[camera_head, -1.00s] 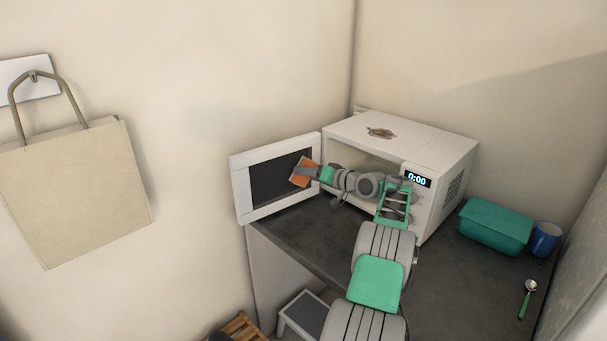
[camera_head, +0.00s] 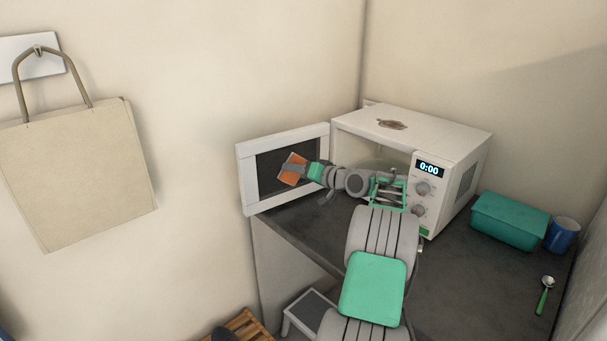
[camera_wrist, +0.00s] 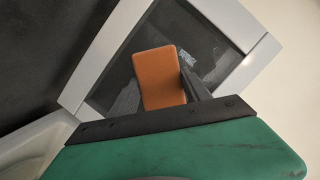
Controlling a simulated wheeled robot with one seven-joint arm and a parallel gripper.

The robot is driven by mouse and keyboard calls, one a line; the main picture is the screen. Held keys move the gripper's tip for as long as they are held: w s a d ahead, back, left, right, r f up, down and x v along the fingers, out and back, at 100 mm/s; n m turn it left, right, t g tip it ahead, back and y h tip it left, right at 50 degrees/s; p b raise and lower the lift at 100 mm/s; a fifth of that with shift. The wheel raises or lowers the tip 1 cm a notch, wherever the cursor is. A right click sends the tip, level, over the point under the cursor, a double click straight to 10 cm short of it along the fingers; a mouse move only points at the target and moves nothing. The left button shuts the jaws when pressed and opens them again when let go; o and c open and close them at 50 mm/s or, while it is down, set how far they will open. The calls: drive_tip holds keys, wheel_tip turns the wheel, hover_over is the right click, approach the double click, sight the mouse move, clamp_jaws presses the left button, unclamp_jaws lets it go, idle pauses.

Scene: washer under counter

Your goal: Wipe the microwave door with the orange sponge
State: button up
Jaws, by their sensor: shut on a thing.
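The microwave (camera_head: 440,150) stands on the dark counter with its door (camera_head: 247,185) swung open to the left. The door has a white frame and a dark window; its inner side faces my arm. My gripper (camera_head: 297,170) is shut on the orange sponge (camera_head: 291,168) and holds it in front of the dark window. In the wrist view the sponge (camera_wrist: 160,78) lies over the window of the door (camera_wrist: 235,28), and pale smudges (camera_wrist: 205,65) show on the glass beside it. I cannot tell whether the sponge touches the glass.
A teal box (camera_head: 510,222), a blue cup (camera_head: 562,235) and a green-handled spoon (camera_head: 545,294) are on the counter at right. A brown stain-like mark (camera_head: 391,125) is on the microwave top. A beige bag (camera_head: 80,170) hangs on the left wall. A step stool (camera_head: 308,312) stands below.

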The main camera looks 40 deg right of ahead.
drive_tip(key=shift+s+a+b, duration=0.2)
drive_tip(key=shift+s+b, duration=0.3)
drive_tip(key=shift+s, duration=0.95)
drive_tip(key=shift+s+a+b, duration=0.15)
drive_tip(key=shift+s+b, duration=0.35)
drive_tip(key=shift+s, duration=0.95)
drive_tip(key=shift+s, duration=0.1)
drive_tip(key=shift+s+a+b, duration=0.1)
drive_tip(key=shift+s+b, duration=0.3)
drive_tip(key=shift+s, duration=1)
